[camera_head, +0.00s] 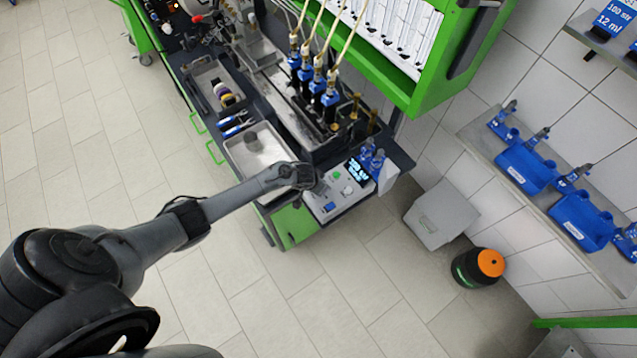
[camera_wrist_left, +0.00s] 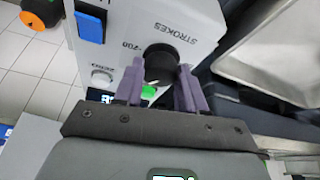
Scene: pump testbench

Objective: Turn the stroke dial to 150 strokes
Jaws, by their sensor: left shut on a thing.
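The stroke dial (camera_wrist_left: 161,60) is a black round knob on the light control box (camera_wrist_left: 120,20), beside the lettering STROKES and a mark reading 200. My left gripper (camera_wrist_left: 160,74) has its two purple fingers on either side of the dial and is shut on it. In the head view my left arm reaches the control box (camera_head: 335,208) at the bench end, and the left gripper (camera_head: 318,186) is over its left part. The dial is hidden there by the gripper. The dial's exact setting cannot be read. My right gripper is not in view.
Next to the dial are a small white knob (camera_wrist_left: 102,77), a green button (camera_wrist_left: 148,91) and a blue switch (camera_wrist_left: 90,26). A metal tray (camera_head: 257,150) lies left of the box. A grey bin (camera_head: 440,213) and an orange-topped bin (camera_head: 480,267) stand on the floor at right.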

